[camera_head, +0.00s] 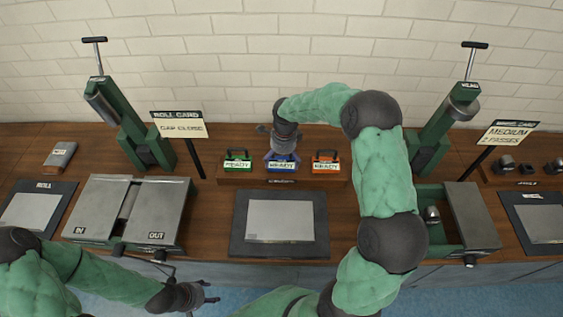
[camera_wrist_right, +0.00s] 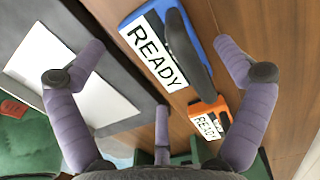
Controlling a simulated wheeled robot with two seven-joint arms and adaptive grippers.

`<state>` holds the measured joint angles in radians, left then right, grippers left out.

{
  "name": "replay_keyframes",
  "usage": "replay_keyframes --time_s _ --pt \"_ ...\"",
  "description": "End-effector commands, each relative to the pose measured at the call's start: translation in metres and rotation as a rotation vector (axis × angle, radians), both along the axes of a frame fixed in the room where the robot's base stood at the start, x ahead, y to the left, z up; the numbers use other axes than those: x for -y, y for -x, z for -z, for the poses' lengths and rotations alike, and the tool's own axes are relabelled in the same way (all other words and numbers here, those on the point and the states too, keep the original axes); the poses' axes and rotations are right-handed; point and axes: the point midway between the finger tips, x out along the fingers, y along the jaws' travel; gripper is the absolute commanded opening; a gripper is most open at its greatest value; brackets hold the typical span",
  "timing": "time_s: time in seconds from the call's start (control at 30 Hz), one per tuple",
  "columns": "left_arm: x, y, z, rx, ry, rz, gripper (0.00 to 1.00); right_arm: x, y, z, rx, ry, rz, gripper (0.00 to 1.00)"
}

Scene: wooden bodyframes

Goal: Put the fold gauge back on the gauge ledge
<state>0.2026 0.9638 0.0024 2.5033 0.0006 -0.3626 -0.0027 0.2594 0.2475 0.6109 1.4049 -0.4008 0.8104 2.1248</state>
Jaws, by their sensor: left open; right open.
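Three handled blocks with READY labels stand in a row on the wooden gauge ledge (camera_head: 333,182) at the back middle of the bench: green (camera_head: 238,166), blue (camera_head: 281,166) and orange (camera_head: 326,167). Their labels do not show which one is the fold gauge. My right gripper (camera_head: 284,150) is open just above the blue block and hides its upper part. In the right wrist view the blue block (camera_wrist_right: 163,42) lies between the spread fingers, ungripped, with the orange block (camera_wrist_right: 208,118) beside it. My left gripper (camera_head: 208,293) is open and empty in front of the bench.
A dark mat with a grey plate (camera_head: 280,220) lies before the ledge. Lidded IN and OUT boxes (camera_head: 160,205) stand left, an open-topped green box (camera_head: 432,232) right. Green presses (camera_head: 135,125) and sign posts (camera_head: 190,150) flank the ledge.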

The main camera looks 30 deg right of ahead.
Motion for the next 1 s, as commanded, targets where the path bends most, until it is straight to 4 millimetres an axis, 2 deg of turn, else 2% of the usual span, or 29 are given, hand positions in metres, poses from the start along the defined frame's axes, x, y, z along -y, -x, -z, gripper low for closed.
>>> replay_keyframes --time_s 0.03,0.2,0.43,0.63,1.0 --pt "0.0 0.0 -0.004 0.0 0.0 0.0 0.55 0.001 0.0 -0.014 0.004 0.0 0.001 1.0" --pt "0.0 0.0 -0.01 0.0 0.0 0.0 0.55 0.002 0.0 -0.049 0.004 0.0 0.0 1.0" --pt "0.0 0.0 -0.016 0.0 0.0 0.0 0.55 0.004 0.002 -0.085 0.002 0.0 0.0 1.0" --pt "0.0 0.0 -0.017 0.0 0.0 0.0 0.55 0.004 0.003 -0.098 0.001 0.0 -0.001 1.0" --pt "0.0 0.0 -0.017 0.0 0.0 0.0 0.55 0.004 0.003 -0.099 0.0 0.0 -0.001 1.0"
